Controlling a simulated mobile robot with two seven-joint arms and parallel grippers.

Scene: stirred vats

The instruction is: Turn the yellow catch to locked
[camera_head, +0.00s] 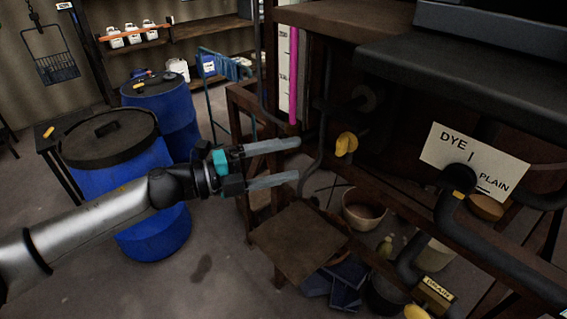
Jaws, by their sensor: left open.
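My left gripper (299,159) is open and empty, its two long grey fingers pointing right. A yellow knob-like piece (347,143) sits on the dark frame to the right of the fingertips, apart from them in the picture. Smaller yellow pieces show on the left: one (48,132) by a dark stand and one (139,85) on the rear blue drum. I cannot tell for sure which yellow piece is the catch, and no locked marking is readable. My right gripper is not in view.
A lidded blue drum (100,185) stands behind my left arm, with another blue drum (173,118) behind it. A brown stool (298,240) is below the gripper. Dark pipes and a DYE/PLAIN sign (470,158) fill the right side. Floor is free at lower left.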

